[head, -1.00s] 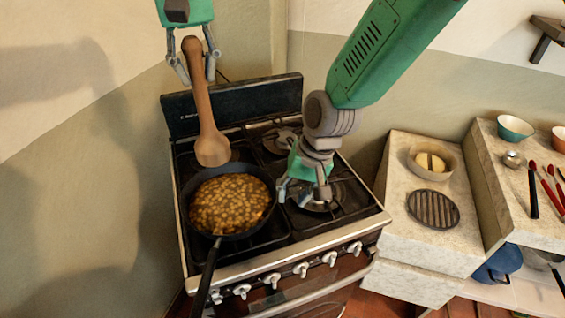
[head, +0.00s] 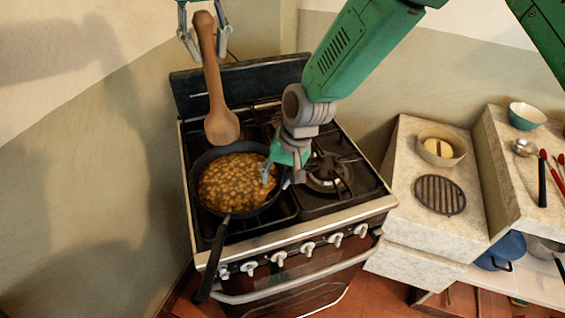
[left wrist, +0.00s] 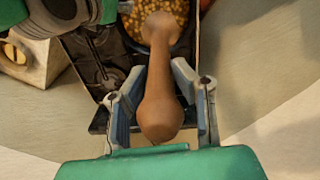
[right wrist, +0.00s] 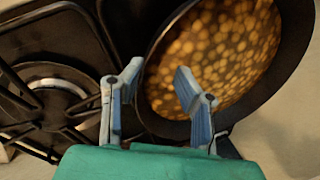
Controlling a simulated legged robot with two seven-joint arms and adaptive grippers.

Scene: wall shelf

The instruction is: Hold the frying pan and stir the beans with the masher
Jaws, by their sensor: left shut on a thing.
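The black frying pan (head: 228,209) sits on the front left of the stove, its handle pointing toward the front. Brown beans (head: 228,181) fill it. My left gripper (head: 205,45) is shut on the wooden masher (head: 214,90), which hangs head-down with its wide end above the back of the pan; the left wrist view also shows the masher (left wrist: 160,85) between the fingers. My right gripper (head: 277,178) is at the pan's right rim. In the right wrist view its fingers (right wrist: 158,90) are apart, one on each side of the rim; contact is unclear.
The stove (head: 325,205) has a free burner (head: 330,172) right of the pan and knobs along its front. A counter to the right holds a bowl (head: 441,150) and a round dark grate (head: 440,195). A wall stands close on the left.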

